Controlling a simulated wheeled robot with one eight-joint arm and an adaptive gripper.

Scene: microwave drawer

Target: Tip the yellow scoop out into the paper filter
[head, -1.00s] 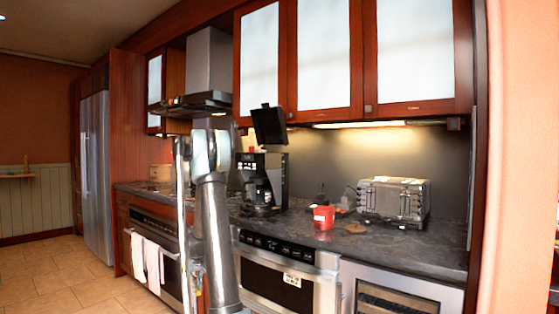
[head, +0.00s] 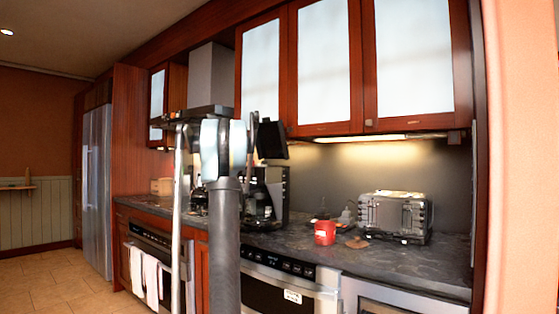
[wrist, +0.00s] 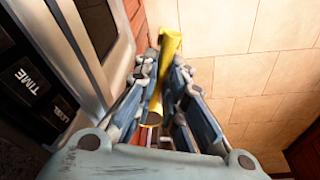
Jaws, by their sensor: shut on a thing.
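The yellow scoop (wrist: 170,45) is between the fingers of my gripper (wrist: 163,72) in the wrist view. The fingers are shut on it, and its long yellow body runs from beyond the fingertips back between them. Whether it holds anything inside cannot be told. In the head view my upright arm stands in front of the counter, and I cannot make out the scoop there. A black coffee maker (head: 277,185) stands on the counter just right of my arm, partly hidden by it. The paper filter cannot be made out in either view.
A red cup (head: 325,232) and a silver toaster (head: 395,213) stand on the dark counter (head: 290,247), right of the coffee maker. Wall cabinets (head: 322,70) hang above. In the wrist view a dark panel with a TIME button (wrist: 27,80) is close on the left, with tiled floor (wrist: 240,60) beyond.

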